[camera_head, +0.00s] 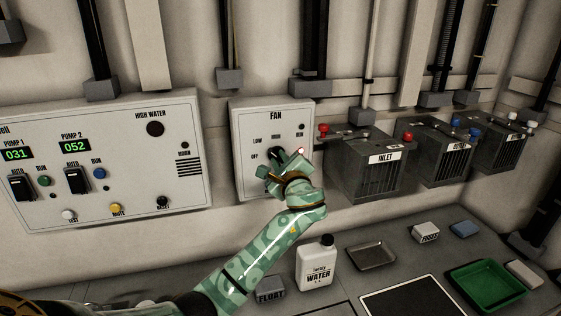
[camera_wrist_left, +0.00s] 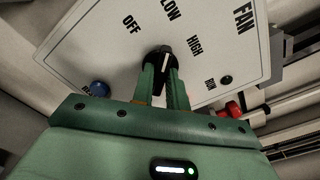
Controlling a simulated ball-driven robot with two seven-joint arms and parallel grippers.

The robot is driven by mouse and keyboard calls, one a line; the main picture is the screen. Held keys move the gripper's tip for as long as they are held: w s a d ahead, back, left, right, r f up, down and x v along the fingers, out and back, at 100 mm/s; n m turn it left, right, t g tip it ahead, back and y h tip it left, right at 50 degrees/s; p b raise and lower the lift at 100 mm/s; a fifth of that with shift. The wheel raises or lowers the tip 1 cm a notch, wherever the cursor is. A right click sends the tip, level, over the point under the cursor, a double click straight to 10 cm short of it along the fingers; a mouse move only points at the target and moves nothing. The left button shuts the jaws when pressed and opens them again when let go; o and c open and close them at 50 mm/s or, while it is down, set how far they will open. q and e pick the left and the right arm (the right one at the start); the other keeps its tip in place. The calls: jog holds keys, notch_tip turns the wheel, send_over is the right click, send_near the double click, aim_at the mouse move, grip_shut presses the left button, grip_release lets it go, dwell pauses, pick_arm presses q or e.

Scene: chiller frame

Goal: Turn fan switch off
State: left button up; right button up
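The fan panel (camera_head: 247,125) is a white box on the wall with the labels FAN, OFF, LOW, HIGH and RUN. It also fills the upper part of the left wrist view (camera_wrist_left: 85,50). Its black rotary fan switch (camera_wrist_left: 163,55) sits below the labels. My left gripper (camera_head: 279,163) is at the switch, its arm coming up from below. In the left wrist view the two green fingers of my left gripper (camera_wrist_left: 164,78) close on either side of the black knob. The fingers partly hide the knob, and I cannot read its setting surely. My right gripper is not in view.
A pump panel (camera_head: 110,195) is on the wall to the left. The inlet box (camera_head: 365,180), with red knobs, is close to the right of the fan panel. Below, the bench holds a water jug (camera_head: 315,265), a grey tray (camera_head: 371,256) and a green tray (camera_head: 487,286).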

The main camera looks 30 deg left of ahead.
pick_arm(q)
grip_shut()
jog(key=shift+n, duration=0.4)
jog(key=n, duration=0.2)
jog(key=shift+f+n, duration=0.1)
jog(key=shift+n, duration=0.3)
jog(key=n, duration=0.3)
jog(key=shift+b, duration=0.4)
jog(key=shift+n+b, duration=0.35)
jog(key=shift+n, duration=0.85)
